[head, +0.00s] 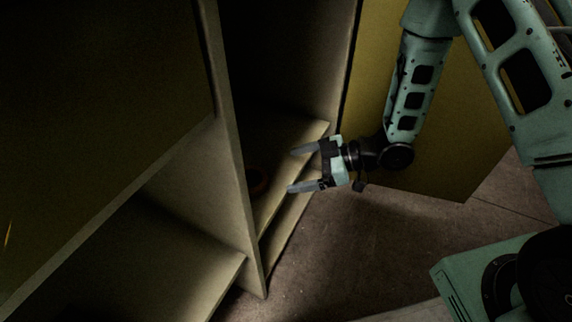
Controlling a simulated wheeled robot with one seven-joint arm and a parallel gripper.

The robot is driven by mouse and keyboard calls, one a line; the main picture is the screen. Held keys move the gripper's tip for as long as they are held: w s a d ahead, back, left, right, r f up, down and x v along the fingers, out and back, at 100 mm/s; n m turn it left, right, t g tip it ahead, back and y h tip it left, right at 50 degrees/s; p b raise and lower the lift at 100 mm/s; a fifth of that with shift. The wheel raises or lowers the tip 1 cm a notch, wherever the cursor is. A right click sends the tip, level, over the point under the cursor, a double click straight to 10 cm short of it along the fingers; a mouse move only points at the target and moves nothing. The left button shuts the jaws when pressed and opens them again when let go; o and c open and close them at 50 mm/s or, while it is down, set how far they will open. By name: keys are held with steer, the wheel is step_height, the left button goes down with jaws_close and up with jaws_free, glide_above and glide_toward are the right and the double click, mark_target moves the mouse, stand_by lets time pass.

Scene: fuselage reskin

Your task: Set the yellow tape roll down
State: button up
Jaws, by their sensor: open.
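My gripper (292,170) is open and empty, its two grey fingers pointing left into the front of a cabinet compartment.
A pale upright panel (236,175) divides this compartment from another with a low shelf (190,265) on the left. An open yellow door (450,150) stands behind my arm. The brown floor (330,260) in front of the cabinet is clear.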

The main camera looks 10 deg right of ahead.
step_height(320, 180, up, 10)
steer(key=s+m+h, duration=0.2)
steer(key=m+h, duration=0.2)
steer(key=h, duration=0.5)
steer(key=s+d+r+m+g+h, duration=0.1)
steer(key=s+r+g, duration=0.1)
steer(key=s, duration=0.8)
steer(key=s+r+m+g+h, duration=0.1)
steer(key=s+r, duration=0.4)
steer(key=s, duration=0.5)
steer(key=shift+d+m+g+h, duration=0.4)
steer(key=shift+m+h, duration=0.2)
steer(key=shift+h, duration=0.1)
step_height(320, 180, up, 46)
steer(key=p, duration=4.6)
